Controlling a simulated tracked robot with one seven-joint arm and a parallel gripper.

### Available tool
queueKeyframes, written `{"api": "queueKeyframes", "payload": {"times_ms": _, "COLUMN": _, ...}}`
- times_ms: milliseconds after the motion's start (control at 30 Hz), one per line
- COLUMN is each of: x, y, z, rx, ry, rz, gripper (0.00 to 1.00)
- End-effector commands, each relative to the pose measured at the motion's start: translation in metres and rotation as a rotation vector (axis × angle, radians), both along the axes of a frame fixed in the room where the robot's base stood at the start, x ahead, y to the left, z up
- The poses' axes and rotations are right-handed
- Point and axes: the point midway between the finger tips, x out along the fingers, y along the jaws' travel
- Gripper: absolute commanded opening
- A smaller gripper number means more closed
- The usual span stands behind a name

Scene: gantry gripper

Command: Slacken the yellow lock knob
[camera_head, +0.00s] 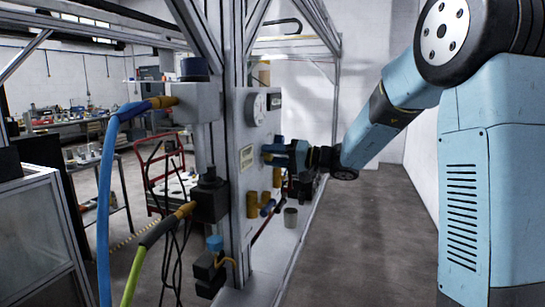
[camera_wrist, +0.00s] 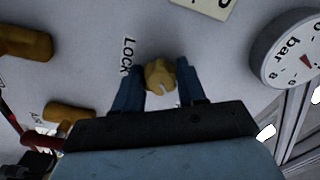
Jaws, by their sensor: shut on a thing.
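The yellow lock knob (camera_wrist: 159,73) shows in the wrist view on the pale panel, beside the printed word LOCK. My gripper (camera_wrist: 160,82) has one blue finger on each side of it and is shut on it. In the head view my gripper (camera_head: 272,150) reaches the panel (camera_head: 249,125) from the right, below the round gauge (camera_head: 257,109). The knob is mostly hidden there by my fingers. How far the knob is turned cannot be told.
The gauge (camera_wrist: 290,52) is at the right in the wrist view. Other yellow fittings (camera_wrist: 25,43) stick out at the left. Yellow knobs (camera_head: 252,204) sit lower on the panel in the head view. Cables (camera_head: 105,200) hang at the left; the floor (camera_head: 365,240) at the right is clear.

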Motion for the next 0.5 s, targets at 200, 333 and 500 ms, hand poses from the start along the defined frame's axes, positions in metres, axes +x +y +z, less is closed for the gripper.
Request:
{"api": "queueKeyframes", "payload": {"times_ms": 200, "x": -0.0002, "y": -0.0005, "z": -0.0047, "rx": -0.073, "ry": -0.183, "rz": 0.0, "gripper": 0.1}}
{"api": "queueKeyframes", "payload": {"times_ms": 333, "x": -0.0002, "y": -0.0006, "z": -0.0048, "rx": -0.116, "ry": -0.298, "rz": 0.001, "gripper": 0.1}}
{"api": "queueKeyframes", "payload": {"times_ms": 500, "x": -0.0001, "y": -0.0006, "z": -0.0049, "rx": -0.17, "ry": -0.449, "rz": 0.0, "gripper": 0.1}}
